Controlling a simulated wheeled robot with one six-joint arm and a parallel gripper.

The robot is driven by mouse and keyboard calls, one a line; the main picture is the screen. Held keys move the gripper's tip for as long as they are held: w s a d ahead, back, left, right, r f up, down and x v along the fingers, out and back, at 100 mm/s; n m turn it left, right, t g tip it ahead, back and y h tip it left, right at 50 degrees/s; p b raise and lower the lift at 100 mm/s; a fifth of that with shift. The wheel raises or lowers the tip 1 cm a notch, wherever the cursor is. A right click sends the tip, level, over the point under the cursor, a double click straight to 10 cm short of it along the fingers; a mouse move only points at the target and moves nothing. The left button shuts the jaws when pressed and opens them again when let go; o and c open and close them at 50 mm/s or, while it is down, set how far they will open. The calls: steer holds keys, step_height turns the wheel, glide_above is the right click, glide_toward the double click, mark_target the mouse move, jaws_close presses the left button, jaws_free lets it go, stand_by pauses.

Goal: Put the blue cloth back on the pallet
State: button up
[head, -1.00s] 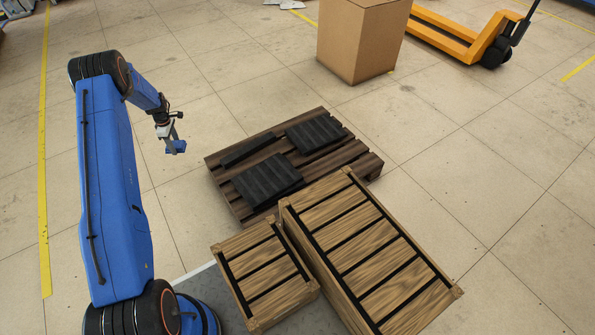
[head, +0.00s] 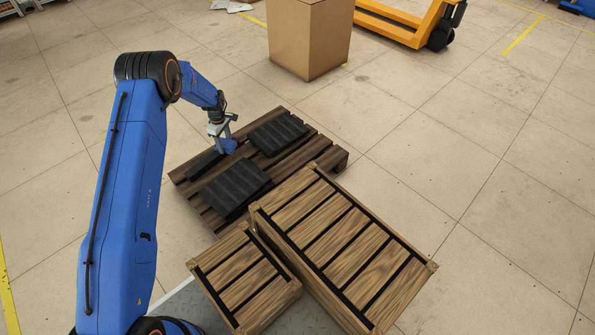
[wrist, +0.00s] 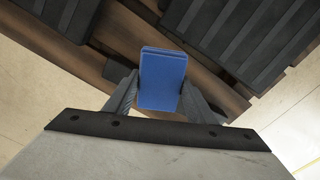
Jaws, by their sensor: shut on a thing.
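The blue cloth (wrist: 162,80) is a small folded block held between the two fingers of my gripper (wrist: 160,103) in the wrist view. In the head view the blue cloth (head: 228,146) hangs below my gripper (head: 223,132). The gripper is shut on it. The brown wooden pallet (head: 327,159) lies on the floor, and the cloth appears over its far left part. Pallet boards (wrist: 205,80) show behind the cloth in the wrist view. I cannot tell how high the cloth is above them.
Dark ribbed pads lie on the pallet, one near the front (head: 235,187) and one at the back (head: 277,133). Two slatted wooden crates, large (head: 340,240) and small (head: 243,278), stand in front. A cardboard box (head: 308,40) and a yellow pallet jack (head: 400,25) stand behind.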

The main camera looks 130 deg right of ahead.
steer(key=s+a+m, duration=0.3)
steer(key=s+a, duration=1)
steer(key=a, duration=0.1)
steer(key=m, duration=0.2)
glide_above(297, 168)
steer(key=a, duration=0.1)
steer(key=f, duration=0.8)
steer(key=shift+w+a+f, duration=0.15)
steer(key=shift+w+f, duration=0.1)
steer(key=shift+f, duration=0.3)
steer(key=o, duration=1)
steer(key=shift+f, duration=0.2)
steer(key=shift+w+f, duration=0.1)
steer(key=shift+w, duration=0.05)
steer(key=shift+w+f, duration=0.1)
steer(key=shift+w, duration=0.1)
steer(key=r, duration=1.3)
steer(key=shift+s+r, duration=0.25)
steer(key=shift+s, duration=0.05)
